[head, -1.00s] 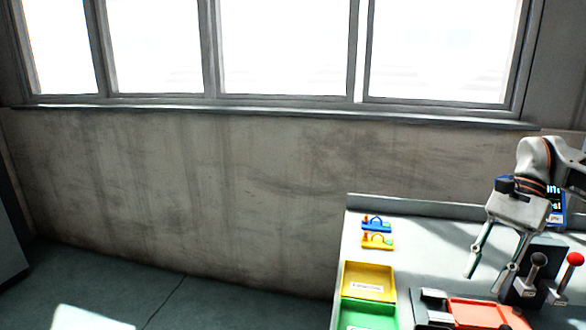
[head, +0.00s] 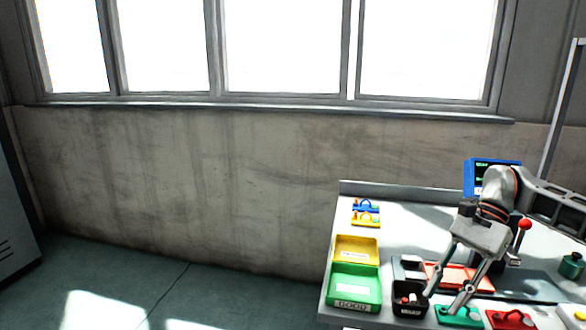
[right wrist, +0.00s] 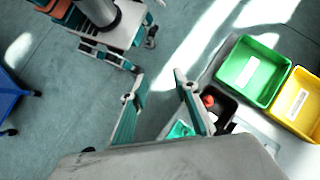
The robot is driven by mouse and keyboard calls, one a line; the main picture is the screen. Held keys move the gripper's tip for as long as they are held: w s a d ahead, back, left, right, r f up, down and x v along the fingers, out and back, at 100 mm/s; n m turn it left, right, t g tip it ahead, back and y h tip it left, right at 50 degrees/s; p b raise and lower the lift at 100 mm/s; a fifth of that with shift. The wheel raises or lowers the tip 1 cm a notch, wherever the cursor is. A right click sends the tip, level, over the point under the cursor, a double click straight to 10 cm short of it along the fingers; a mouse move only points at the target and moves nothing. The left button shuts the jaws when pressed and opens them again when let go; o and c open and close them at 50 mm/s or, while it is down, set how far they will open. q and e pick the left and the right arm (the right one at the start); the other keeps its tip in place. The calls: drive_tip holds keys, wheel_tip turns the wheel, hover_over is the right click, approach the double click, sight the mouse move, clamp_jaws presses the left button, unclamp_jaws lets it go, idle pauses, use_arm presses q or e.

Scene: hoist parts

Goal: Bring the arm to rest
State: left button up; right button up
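My right gripper (head: 441,303) hangs over the front of the workbench (head: 400,225) in the head view, its fingers spread apart and nothing between them. In the right wrist view the two teal-edged fingers (right wrist: 158,76) stand apart, with floor showing between them. The black bin (head: 409,299) with small parts lies just left of the fingers in the head view. It also shows behind the right finger in the right wrist view (right wrist: 222,112). My left gripper is in neither view.
A green tray (head: 354,288) and a yellow tray (head: 357,250) line the bench's left side. Behind the gripper are an orange-red tray (head: 482,283), a red-knobbed lever (head: 525,224) and a blue-framed screen (head: 482,176). Open floor (head: 120,275) lies left of the bench.

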drive_tip(key=s+a+f+m+t+y, duration=0.25)
drive_tip(key=a+m+y, duration=0.35)
drive_tip(key=a, duration=0.4)
drive_tip(key=s+a+f+m+t+y+p, duration=0.1)
drive_tip(key=a+m+t+y, duration=0.2)
drive_tip(key=a+m, duration=0.6)
drive_tip(key=s+a+f+m+t+y, duration=0.25)
drive_tip(key=a+m+y, duration=0.25)
drive_tip(key=a, duration=0.7)
drive_tip(key=d+f+m+t+h+p, duration=0.1)
drive_tip(key=d+f+m+t+h, duration=0.5)
drive_tip(key=m, duration=0.7)
drive_tip(key=d+f+m+t+h, duration=0.55)
drive_tip(key=f+m, duration=0.25)
drive_tip(key=m, duration=0.5)
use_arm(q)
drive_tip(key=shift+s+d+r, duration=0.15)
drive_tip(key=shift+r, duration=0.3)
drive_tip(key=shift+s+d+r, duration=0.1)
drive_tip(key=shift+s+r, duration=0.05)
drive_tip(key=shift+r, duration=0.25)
use_arm(e)
drive_tip(key=s+d+f+m+g+h, duration=0.2)
drive_tip(key=s+d+f+m+h, duration=0.1)
drive_tip(key=s+f, duration=0.4)
drive_tip(key=s+d+f+m+g+h, duration=0.3)
drive_tip(key=s+d+f+m, duration=0.2)
drive_tip(key=s+f+m, duration=0.2)
drive_tip(key=shift+s+d, duration=0.3)
drive_tip(key=shift+s, duration=0.1)
